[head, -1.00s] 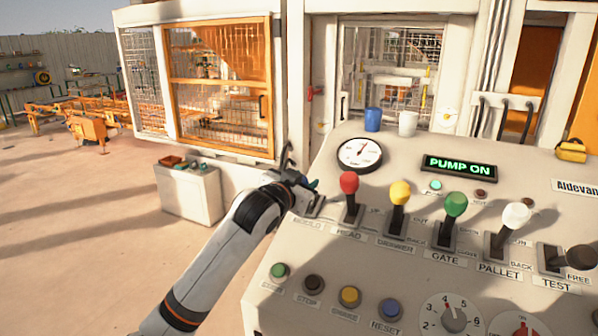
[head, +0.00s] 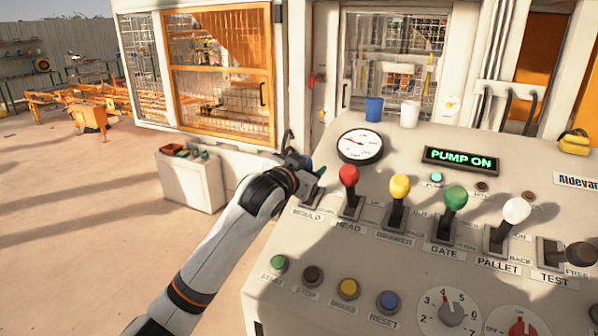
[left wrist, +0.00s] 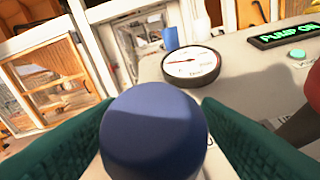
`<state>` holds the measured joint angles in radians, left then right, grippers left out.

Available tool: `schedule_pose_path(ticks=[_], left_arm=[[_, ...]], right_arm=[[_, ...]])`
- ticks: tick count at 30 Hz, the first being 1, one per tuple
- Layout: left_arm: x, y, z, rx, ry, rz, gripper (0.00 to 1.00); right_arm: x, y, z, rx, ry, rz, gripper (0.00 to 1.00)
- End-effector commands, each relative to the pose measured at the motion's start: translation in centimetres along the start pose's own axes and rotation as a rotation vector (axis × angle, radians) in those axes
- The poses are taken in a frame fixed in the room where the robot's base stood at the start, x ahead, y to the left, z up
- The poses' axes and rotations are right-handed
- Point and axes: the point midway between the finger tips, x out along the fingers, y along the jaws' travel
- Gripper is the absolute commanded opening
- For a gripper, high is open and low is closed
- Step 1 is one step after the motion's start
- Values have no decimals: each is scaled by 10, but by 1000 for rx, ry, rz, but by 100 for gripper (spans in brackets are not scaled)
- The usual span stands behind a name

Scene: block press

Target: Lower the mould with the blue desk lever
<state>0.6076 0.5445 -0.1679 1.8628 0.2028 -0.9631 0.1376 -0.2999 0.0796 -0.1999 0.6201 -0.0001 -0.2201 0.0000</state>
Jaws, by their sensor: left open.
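The blue lever knob (left wrist: 152,130) fills the lower middle of the left wrist view, between the two green finger pads of my left gripper (left wrist: 155,115). The fingers are open, one on each side of the knob; I cannot tell whether they touch it. In the head view my left gripper (head: 306,168) is at the lever marked MOULD (head: 311,198), the leftmost in the desk's row. It hides the knob there. The mould itself cannot be made out clearly behind the mesh window (head: 395,65). My right gripper is not in view.
The red-knobbed lever (head: 348,176) stands close to the right, followed by yellow, green and white ones. A pressure gauge (head: 360,146) is behind them, with a blue cup (head: 374,109) and a white cup (head: 409,113). The display (head: 460,160) reads PUMP ON.

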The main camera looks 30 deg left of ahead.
Motion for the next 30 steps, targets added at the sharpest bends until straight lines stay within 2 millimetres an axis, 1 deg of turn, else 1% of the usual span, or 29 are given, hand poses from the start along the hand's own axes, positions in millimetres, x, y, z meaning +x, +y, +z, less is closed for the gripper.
schedule_pose_path(ticks=[5, 9, 12, 16, 18, 21, 30], left_arm=[[-28, -1, -4, 4, -2, 0, 59], [-59, -2, -4, 4, -2, 0, 59], [-80, -1, -4, 3, -1, 0, 59], [-100, -1, -3, 2, 0, 0, 59], [-107, -1, -2, 1, 1, 0, 59], [-113, -1, -2, 1, 2, -1, 59], [-115, 0, -1, 1, 2, -1, 59]], right_arm=[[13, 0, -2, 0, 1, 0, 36], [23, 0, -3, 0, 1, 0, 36], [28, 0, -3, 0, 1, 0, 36], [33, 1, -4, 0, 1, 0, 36], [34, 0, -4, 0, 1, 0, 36], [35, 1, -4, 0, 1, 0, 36], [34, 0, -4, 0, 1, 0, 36]])
